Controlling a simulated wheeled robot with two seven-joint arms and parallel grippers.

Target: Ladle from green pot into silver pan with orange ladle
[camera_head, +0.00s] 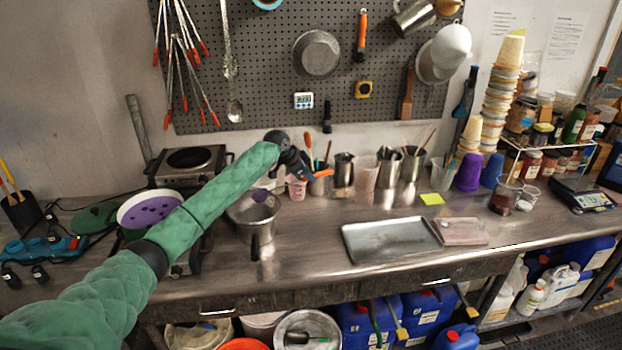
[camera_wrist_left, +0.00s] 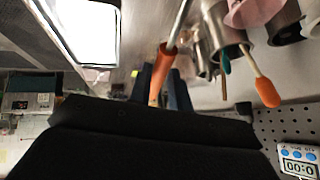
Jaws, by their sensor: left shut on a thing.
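The green pot (camera_head: 128,233) stands at the left of the bench, partly behind my left arm, with white and purple contents. The silver pan (camera_head: 240,218) stands just right of it, its handle toward the front edge; a purple patch shows inside. My left gripper (camera_head: 306,172) is above and behind the pan's right side. It is shut on the orange handle of the ladle (camera_head: 322,173). In the left wrist view the fingers (camera_wrist_left: 166,92) grip the orange ladle handle (camera_wrist_left: 164,62), and a metal shaft runs up from it. The ladle's bowl is not clearly visible. My right gripper is not in view.
Metal cups with tools (camera_head: 410,165) stand along the back, right of my gripper. A metal tray (camera_head: 390,240) lies at the front centre. A hot plate (camera_head: 188,160) is at the back left. A green lid (camera_head: 95,218) lies left of the pot. Tools hang on the pegboard.

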